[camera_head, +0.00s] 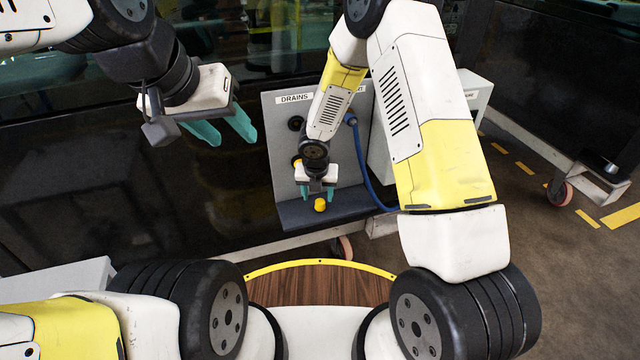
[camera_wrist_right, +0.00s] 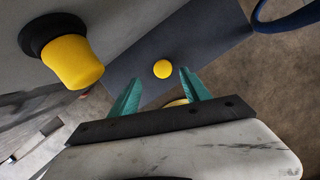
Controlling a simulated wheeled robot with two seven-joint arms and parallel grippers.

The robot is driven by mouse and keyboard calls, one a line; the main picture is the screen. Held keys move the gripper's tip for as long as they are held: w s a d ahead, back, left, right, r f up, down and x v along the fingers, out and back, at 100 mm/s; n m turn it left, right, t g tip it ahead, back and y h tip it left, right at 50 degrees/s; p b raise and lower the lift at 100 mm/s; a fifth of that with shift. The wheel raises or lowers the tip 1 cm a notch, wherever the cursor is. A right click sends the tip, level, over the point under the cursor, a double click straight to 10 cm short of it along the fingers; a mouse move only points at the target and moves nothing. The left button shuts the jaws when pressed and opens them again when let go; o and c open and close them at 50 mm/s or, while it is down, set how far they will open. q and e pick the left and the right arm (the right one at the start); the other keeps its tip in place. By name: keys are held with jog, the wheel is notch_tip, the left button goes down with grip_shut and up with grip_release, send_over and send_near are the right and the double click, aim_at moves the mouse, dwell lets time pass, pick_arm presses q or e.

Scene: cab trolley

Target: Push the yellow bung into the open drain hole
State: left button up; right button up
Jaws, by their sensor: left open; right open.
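A loose yellow bung (camera_head: 320,205) sits on the dark shelf below the grey drain panel (camera_head: 279,165). In the right wrist view the bung (camera_wrist_right: 162,69) is a small yellow disc, seen beyond the fingertips. My right gripper (camera_head: 317,191) is open above it; its fingers (camera_wrist_right: 157,80) look apart from the bung. A dark round drain hole (camera_head: 296,123) shows under the DRAINS label. Below it another yellow bung (camera_head: 296,160), partly behind my arm, is seated in a black ring; it is large in the wrist view (camera_wrist_right: 72,62). My left gripper (camera_head: 221,130) is open and empty, left of the panel.
The dark shelf (camera_head: 350,205) sticks out under the panel. A blue hose (camera_head: 363,165) runs from the panel's right side down past the shelf. A grey box (camera_head: 475,90) stands to the right. My right forearm hides part of the panel.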

aim_at(320, 201)
jog(key=x, duration=0.5)
jog(key=shift+w+d, duration=0.3)
grip_shut()
